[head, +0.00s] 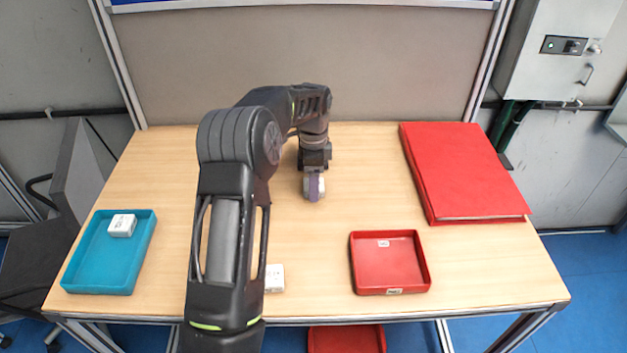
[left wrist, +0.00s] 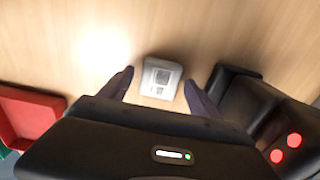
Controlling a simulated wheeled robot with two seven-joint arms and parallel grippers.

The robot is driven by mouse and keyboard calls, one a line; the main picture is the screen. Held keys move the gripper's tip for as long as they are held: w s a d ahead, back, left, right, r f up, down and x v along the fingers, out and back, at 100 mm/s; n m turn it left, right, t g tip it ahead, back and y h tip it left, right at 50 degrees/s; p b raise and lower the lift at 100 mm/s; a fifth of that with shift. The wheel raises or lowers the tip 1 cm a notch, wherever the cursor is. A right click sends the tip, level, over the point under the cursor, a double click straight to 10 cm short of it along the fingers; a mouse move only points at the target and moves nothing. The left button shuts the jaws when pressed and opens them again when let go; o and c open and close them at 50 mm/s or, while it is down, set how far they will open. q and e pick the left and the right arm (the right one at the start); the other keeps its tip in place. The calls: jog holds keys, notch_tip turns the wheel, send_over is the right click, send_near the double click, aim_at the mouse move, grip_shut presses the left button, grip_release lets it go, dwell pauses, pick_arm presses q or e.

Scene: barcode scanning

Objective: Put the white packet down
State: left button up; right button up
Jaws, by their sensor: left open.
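A white packet (left wrist: 160,78) with grey print lies on the wooden table in the left wrist view, between the two fingers of my left gripper (left wrist: 158,86). The fingers are open, one on each side, with a narrow gap to the packet. In the head view, my left gripper (head: 314,186) points down at the table's middle, and the packet (head: 307,188) shows as white edges beside the finger, which hides most of it. My right gripper is not in view.
A second white packet (head: 275,278) lies near the front edge, partly behind my arm. Another white packet (head: 122,225) is in the teal tray (head: 97,289) at left. An empty-looking red tray (head: 391,270) is front right; a large red binder (head: 460,170) is behind it.

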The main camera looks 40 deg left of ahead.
pick_arm(q)
jog(key=shift+r, duration=0.15)
notch_tip(320, 180, up, 12)
dwell(0.5)
dwell(0.8)
